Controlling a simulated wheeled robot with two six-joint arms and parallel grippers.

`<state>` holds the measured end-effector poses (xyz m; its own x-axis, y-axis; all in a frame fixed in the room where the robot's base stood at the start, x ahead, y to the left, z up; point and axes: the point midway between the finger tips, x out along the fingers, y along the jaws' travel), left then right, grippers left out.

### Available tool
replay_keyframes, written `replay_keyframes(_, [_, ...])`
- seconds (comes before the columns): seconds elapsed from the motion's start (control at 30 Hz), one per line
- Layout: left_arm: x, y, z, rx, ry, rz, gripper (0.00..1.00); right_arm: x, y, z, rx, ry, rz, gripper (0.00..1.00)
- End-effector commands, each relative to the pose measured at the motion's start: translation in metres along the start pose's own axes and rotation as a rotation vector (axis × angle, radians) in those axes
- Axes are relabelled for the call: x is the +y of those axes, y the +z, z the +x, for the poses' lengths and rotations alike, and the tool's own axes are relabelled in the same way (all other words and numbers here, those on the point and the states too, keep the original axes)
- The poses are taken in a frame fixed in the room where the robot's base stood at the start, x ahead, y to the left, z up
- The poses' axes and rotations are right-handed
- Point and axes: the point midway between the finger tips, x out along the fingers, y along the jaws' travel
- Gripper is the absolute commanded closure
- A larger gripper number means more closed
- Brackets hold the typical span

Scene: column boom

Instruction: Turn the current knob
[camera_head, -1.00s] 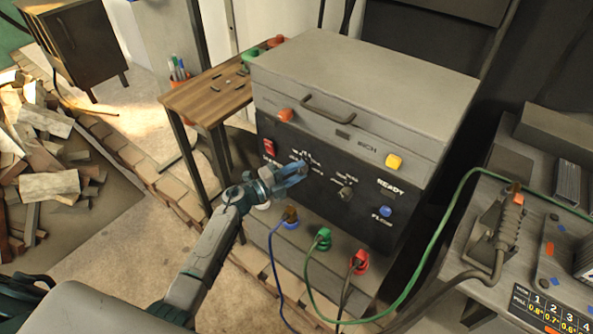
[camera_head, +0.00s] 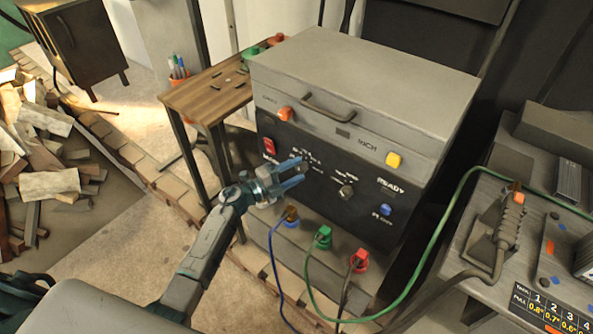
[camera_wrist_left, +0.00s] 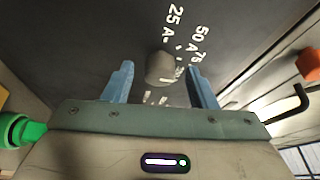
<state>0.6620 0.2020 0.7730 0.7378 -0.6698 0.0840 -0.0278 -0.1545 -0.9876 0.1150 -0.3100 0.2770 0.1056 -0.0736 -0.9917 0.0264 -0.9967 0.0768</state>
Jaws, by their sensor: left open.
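The current knob (camera_wrist_left: 160,68) is a round grey knob on a dark panel in the left wrist view, with white marks 25 A, 50 and 75 around it. My left gripper (camera_wrist_left: 161,70) is open, with one blue finger on each side of the knob and a visible gap at both sides. In the head view my left gripper (camera_head: 304,171) is at the left part of the front panel of the grey machine (camera_head: 360,85). Its fingers hide the current knob there. My right gripper is not in view.
A second knob (camera_head: 346,191) is to the right on the panel. A red switch (camera_head: 269,146) is at the left. Blue, green and red plugs (camera_head: 323,237) with cables are below. A bench (camera_head: 460,270) stands at right, a wooden side table (camera_head: 205,95) at left.

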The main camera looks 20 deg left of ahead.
Motion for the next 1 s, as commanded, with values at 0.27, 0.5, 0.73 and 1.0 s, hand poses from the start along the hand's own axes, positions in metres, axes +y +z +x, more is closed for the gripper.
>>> replay_keyframes(0.27, [0.004,0.001,-0.057,-0.001,0.005,0.001,0.48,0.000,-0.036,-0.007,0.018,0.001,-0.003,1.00])
replay_keyframes(0.5, [0.003,0.000,-0.091,0.000,0.004,0.001,0.48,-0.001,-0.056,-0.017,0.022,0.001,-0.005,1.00])
replay_keyframes(0.73, [0.001,0.000,-0.099,0.000,0.001,0.000,0.48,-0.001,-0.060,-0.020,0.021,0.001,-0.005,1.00])
replay_keyframes(1.0, [0.001,0.000,-0.099,0.000,0.001,0.000,0.48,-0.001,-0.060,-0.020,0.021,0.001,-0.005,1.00])
